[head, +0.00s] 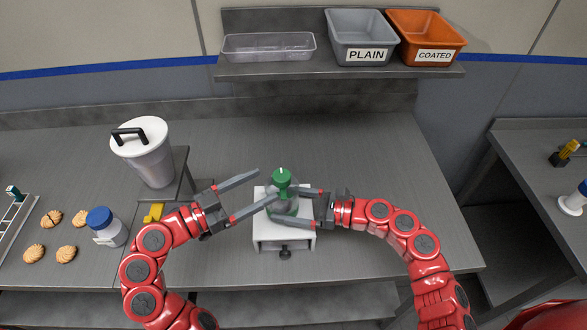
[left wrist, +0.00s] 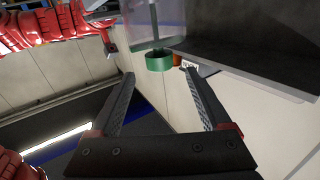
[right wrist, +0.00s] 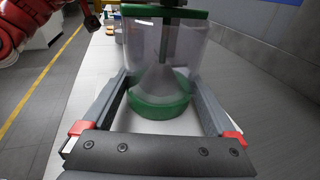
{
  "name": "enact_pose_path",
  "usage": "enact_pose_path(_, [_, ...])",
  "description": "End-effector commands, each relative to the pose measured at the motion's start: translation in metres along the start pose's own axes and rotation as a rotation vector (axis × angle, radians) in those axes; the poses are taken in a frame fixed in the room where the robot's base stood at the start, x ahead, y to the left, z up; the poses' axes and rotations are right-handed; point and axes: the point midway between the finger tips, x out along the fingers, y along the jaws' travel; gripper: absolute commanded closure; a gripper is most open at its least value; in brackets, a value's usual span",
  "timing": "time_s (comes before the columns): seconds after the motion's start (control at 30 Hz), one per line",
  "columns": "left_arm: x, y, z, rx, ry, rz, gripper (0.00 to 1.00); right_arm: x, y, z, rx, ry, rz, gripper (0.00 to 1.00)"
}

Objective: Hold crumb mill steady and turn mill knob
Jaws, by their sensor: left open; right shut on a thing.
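The crumb mill (head: 292,207) has a clear body and stands upright on a white stand (head: 267,238). Its green mill knob (head: 281,176) is on top, with a small pale mark. My right gripper (head: 283,201) comes from the right and is shut on the clear body; the right wrist view shows the body (right wrist: 163,50) between its fingers, with green bands above and below. My left gripper (head: 268,184) is open and empty, with its fingertips just left of the knob. In the left wrist view, a green part of the mill (left wrist: 158,60) shows beyond the open fingers.
A lidded canister (head: 148,160) stands on the left, with a blue-capped jar (head: 108,228) and several biscuits (head: 67,254) farther left. A clear tray (head: 269,54), a grey PLAIN bin (head: 362,22) and an orange COATED bin (head: 427,22) sit on the back shelf. The table behind the mill is clear.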

Motion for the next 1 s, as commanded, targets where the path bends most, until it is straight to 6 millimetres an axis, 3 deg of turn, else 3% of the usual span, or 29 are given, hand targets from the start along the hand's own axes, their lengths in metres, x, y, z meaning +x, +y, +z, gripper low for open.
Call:
enact_pose_path(0.2, [0.046, 0.002, 0.000, 0.000, -0.002, 0.008, 0.19, 0.000, 0.000, 0.000, 0.000, 0.000, 0.000, 0.39])
enact_pose_path(0.43, [0.083, 0.001, 0.001, -0.001, -0.002, 0.007, 0.19, 0.000, 0.000, 0.000, 0.000, -0.001, 0.000, 0.39])
enact_pose_path(0.87, [0.095, 0.000, 0.000, -0.001, -0.001, 0.001, 0.19, 0.000, 0.000, 0.000, 0.000, 0.000, 0.000, 0.39])
enact_pose_path(1.0, [0.095, 0.000, 0.000, -0.001, -0.001, 0.001, 0.42, 0.000, 0.000, 0.000, 0.000, 0.000, 0.000, 0.39])
